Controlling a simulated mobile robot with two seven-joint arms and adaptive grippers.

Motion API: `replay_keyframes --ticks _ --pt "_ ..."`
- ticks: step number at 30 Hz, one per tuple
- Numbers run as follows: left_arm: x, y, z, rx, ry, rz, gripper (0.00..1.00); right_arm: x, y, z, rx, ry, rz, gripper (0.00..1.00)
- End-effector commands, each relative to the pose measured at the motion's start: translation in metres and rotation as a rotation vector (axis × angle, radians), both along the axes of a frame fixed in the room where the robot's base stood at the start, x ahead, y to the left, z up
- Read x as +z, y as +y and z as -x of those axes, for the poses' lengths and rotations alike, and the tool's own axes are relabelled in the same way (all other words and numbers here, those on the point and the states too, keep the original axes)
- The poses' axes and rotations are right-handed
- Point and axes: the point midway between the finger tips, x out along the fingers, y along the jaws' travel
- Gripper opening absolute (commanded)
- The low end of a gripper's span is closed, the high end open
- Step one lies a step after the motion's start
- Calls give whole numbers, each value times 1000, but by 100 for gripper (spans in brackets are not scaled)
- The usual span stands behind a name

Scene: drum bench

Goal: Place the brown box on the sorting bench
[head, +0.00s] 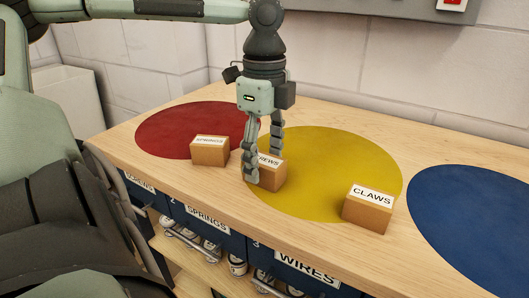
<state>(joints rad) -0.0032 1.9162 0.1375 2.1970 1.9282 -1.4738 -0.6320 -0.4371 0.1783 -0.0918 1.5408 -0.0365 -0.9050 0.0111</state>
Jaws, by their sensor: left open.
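Several small brown boxes stand on the wooden sorting bench (440,258). One box (210,156) with a "SPRINGS" label sits at the front edge of the red circle. A second box (270,178), its label partly covered and reading "...REWS", stands at the left of the yellow circle. A third box (367,213) labelled "CLAWS" stands at the yellow circle's right front edge. My left gripper (262,172) points down at the middle box, with its open fingers around or just in front of it. Whether the fingers touch the box is unclear. My right gripper is out of view.
A red circle (180,128), a yellow circle (340,175) and a blue circle (480,220) mark the bench top. Blue bins labelled "SPRINGS" (206,221) and "WIRES" (306,270) sit below its front edge, above a shelf of cans. A wall stands behind.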

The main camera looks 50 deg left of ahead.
Motion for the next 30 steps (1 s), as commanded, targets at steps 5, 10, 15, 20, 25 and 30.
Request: replay_keyframes --ticks 5,10,15,20,25,30 --pt "37 0 -1 2 -6 -2 60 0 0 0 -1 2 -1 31" --pt "74 1 -1 2 -6 -2 60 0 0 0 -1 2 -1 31" --pt "100 0 0 1 -2 -2 60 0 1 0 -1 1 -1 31" --pt "111 0 0 0 -1 1 60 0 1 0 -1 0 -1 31" --pt "113 0 0 -1 0 0 60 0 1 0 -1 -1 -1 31" --pt "113 0 0 -1 0 1 60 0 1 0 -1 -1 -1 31"
